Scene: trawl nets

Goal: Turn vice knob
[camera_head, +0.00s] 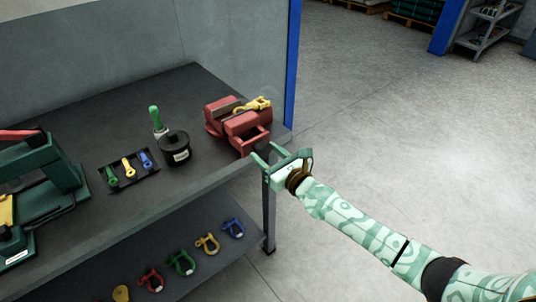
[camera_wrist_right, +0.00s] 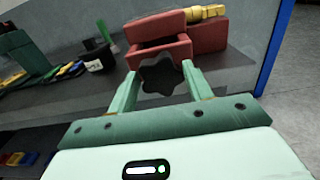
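The red vice (camera_head: 238,122) stands at the right end of the dark workbench, with a yellow shackle-like piece on its top. It also shows in the right wrist view (camera_wrist_right: 190,44). Its black lobed knob (camera_wrist_right: 161,74) faces my right gripper. My right gripper (camera_head: 266,153) is at the bench's front edge, in front of the vice. Its two pale green fingers are apart, one on each side of the knob in the wrist view. I see small gaps beside the knob; I cannot tell how deep it sits between the fingertips. My left gripper is not in view.
On the bench (camera_head: 101,123) are a black canister (camera_head: 174,148), a green-handled tool (camera_head: 156,120), a tray with coloured pieces (camera_head: 130,171) and a green machine (camera_head: 54,178) at left. Several coloured shackles lie on the lower shelf (camera_head: 215,258). The floor at right is clear.

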